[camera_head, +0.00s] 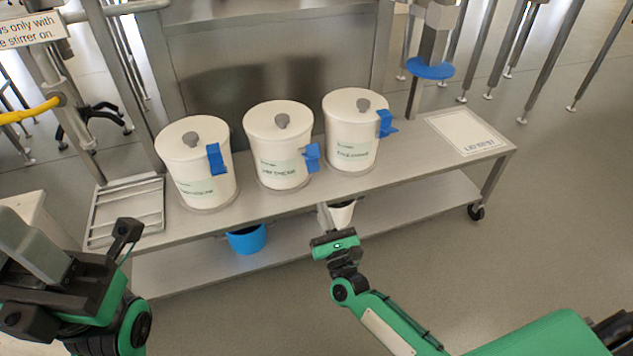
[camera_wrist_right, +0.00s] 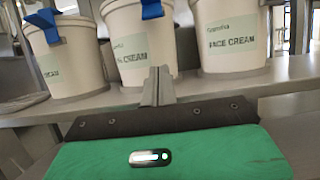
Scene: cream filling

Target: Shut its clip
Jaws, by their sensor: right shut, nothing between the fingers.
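Three white lidded tubs stand in a row on the bench: left tub (camera_head: 205,190), middle tub (camera_head: 280,160), right tub (camera_head: 350,150). Each has a blue clip at its rim. The left clip (camera_head: 215,160) hangs along the wall; the middle clip (camera_head: 312,157) and right clip (camera_head: 385,123) stick out somewhat. I cannot tell whether any is latched. My right gripper (camera_head: 324,215) is shut and empty at the bench's front edge, below the tubs; its fingers (camera_wrist_right: 158,84) show before the middle tub (camera_wrist_right: 143,55) in the wrist view. My left gripper (camera_head: 75,245) is at the lower left, its jaws unclear.
A white cup (camera_head: 343,214) is close behind the right gripper. A blue container (camera_head: 247,239) is under the bench top (camera_head: 410,165). A wire rack (camera_head: 125,210) lies at the left end, a white labelled sheet (camera_head: 465,132) at the right. Floor at right is clear.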

